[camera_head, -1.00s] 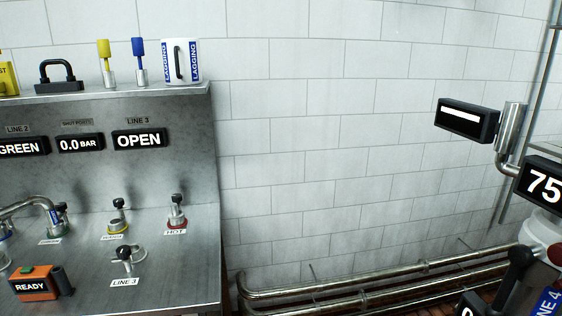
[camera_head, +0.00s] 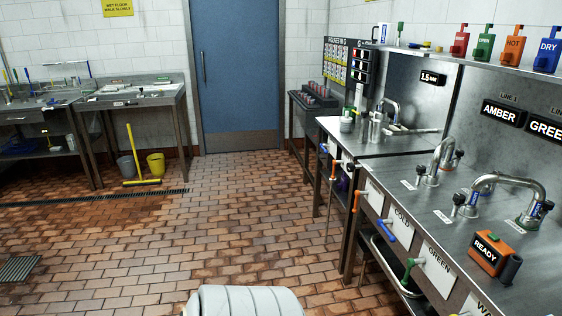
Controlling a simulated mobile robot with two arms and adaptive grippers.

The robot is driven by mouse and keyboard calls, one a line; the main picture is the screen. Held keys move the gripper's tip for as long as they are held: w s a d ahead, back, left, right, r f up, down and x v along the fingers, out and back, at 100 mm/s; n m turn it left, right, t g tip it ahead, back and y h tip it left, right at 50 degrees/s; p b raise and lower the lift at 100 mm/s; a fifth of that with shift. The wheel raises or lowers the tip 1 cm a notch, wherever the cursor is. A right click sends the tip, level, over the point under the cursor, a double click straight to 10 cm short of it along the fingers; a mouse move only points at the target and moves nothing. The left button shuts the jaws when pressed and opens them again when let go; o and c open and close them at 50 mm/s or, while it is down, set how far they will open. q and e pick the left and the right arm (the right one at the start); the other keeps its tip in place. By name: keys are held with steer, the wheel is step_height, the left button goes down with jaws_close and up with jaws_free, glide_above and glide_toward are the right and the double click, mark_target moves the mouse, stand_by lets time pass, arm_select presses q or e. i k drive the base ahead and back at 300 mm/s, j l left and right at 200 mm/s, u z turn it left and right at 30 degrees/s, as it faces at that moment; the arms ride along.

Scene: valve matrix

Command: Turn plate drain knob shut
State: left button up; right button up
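No label reading plate drain can be made out, so I cannot tell which knob it is. Along the front of the steel bench (camera_head: 385,170) at right are a blue handle (camera_head: 389,232) near a COLD label and a green handle (camera_head: 414,264) near a GREEN label. Orange handles (camera_head: 356,200) sit farther along that front. Small black-topped knobs (camera_head: 458,200) stand on the bench top beside bent steel spouts (camera_head: 510,182). Neither gripper is in view. A pale rounded part of mine shows at the bottom edge.
The brown tiled floor (camera_head: 190,235) is open, with a drain grate (camera_head: 18,269) at left. A blue door (camera_head: 236,75), a yellow bucket (camera_head: 155,163) with a broom, and another steel bench stand at the back. An orange READY box (camera_head: 492,252) sits on the right bench.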

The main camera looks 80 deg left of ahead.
mark_target(350, 167)
steer(key=i+j+u, duration=0.1)
steer(key=u, duration=0.3)
steer(key=i+j+u, duration=0.1)
steer(key=j+u, duration=0.25)
steer(key=i+u, duration=0.15)
steer(key=u, duration=0.25)
steer(key=i+j+u, duration=0.15)
steer(key=u, duration=0.2)
steer(key=i+j+u, duration=0.2)
steer(key=i, duration=0.35)
steer(key=i+u, duration=0.2)
steer(key=i, duration=0.35)
